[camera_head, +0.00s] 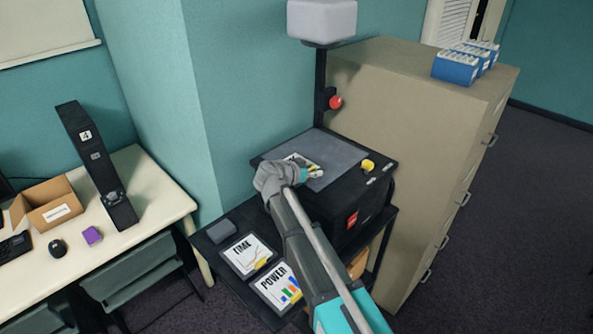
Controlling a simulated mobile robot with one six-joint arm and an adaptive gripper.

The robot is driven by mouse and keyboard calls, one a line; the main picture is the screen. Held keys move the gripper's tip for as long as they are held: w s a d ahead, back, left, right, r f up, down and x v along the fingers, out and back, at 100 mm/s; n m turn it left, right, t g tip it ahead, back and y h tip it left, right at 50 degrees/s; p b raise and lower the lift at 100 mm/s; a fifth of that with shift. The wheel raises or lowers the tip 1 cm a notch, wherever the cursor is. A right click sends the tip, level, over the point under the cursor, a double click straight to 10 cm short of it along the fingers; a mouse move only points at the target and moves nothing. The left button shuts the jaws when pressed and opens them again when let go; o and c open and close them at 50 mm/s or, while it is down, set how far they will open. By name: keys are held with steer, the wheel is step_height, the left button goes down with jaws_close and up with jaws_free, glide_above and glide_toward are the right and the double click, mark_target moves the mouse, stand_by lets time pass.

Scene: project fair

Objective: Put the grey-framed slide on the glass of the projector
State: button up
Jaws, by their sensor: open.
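The overhead projector is a black box with a grey glass top (333,153), a post and a white head (321,20) above. A small slide (300,160) with a white picture lies on or just above the glass; my gripper hides part of it, and its frame colour is unclear. My gripper (312,173) is open over the glass, at the slide's near edge. Two more slides, one marked TIME (247,255) and one marked POWER (274,287), lie in dark-looking frames on the black cart's lower left part. I cannot tell which frame is grey.
A grey block (221,230) lies behind the TIME slide. A yellow knob (367,166) sits on the projector's right side, a red knob (335,102) on its post. A beige filing cabinet (420,90) stands close at right, a white desk (150,185) at left.

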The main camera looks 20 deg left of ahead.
steer(key=shift+c, duration=0.2)
stand_by(0.3)
jaws_close()
